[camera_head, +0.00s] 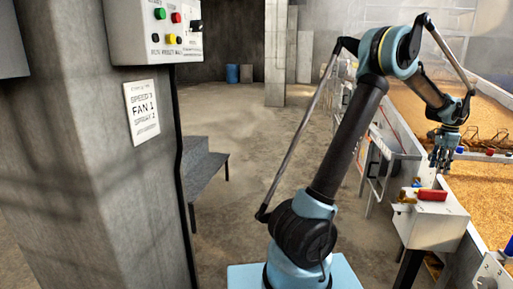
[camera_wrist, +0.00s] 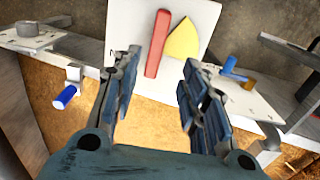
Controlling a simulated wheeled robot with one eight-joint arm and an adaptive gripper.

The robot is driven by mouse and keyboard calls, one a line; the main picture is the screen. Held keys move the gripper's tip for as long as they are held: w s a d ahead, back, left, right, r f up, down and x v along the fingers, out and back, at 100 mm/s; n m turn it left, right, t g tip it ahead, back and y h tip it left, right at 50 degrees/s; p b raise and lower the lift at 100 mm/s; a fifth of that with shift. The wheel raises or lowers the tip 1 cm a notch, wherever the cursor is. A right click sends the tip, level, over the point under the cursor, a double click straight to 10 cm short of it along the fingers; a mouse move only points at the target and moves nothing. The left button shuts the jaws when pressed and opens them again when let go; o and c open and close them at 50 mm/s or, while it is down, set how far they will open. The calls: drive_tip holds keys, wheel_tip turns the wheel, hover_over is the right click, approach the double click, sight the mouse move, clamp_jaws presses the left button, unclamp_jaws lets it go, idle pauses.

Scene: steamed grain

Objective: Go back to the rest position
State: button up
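My gripper (camera_head: 443,158) is at the right in the head view, at the end of my raised arm, above the edge of the grain bed. In the wrist view my gripper (camera_wrist: 150,92) has its two blue-padded fingers spread apart with nothing between them. Beyond the fingertips is a pale panel (camera_wrist: 205,32) with a red bar (camera_wrist: 157,44) and a yellow pointed piece (camera_wrist: 182,42). The gripper looks apart from them. In the head view a red piece (camera_head: 432,194) sits on a white box below the gripper.
Golden grain (camera_head: 480,205) fills the long bed at the right. A concrete pillar (camera_head: 85,160) with a control box (camera_head: 155,32) and a sign (camera_head: 142,112) stands at the left. A bench (camera_head: 205,170) is behind it. The middle floor (camera_head: 255,130) is clear.

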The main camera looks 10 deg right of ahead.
drive_tip(key=w+a+r+n, duration=0.3)
drive_tip(key=w+a, duration=0.2)
drive_tip(key=a, duration=0.5)
drive_tip(key=w+a+r+n, duration=0.25)
drive_tip(key=w+a, duration=0.25)
drive_tip(key=a, duration=0.5)
drive_tip(key=a+r+n, duration=0.2)
drive_tip(key=a+n, duration=0.3)
drive_tip(key=a, duration=1.6)
drive_tip(key=s+a+f+n+t, duration=0.1)
drive_tip(key=s+a+n, duration=0.25)
drive_tip(key=a, duration=0.75)
drive_tip(key=s+a+f+n+t, duration=0.1)
drive_tip(key=s+a+f+n, duration=0.7)
drive_tip(key=s+a+f, duration=0.5)
drive_tip(key=s+a, duration=0.2)
drive_tip(key=a, duration=0.2)
drive_tip(key=shift+s+f, duration=0.2)
drive_tip(key=shift+s, duration=0.15)
drive_tip(key=shift+a, duration=0.1)
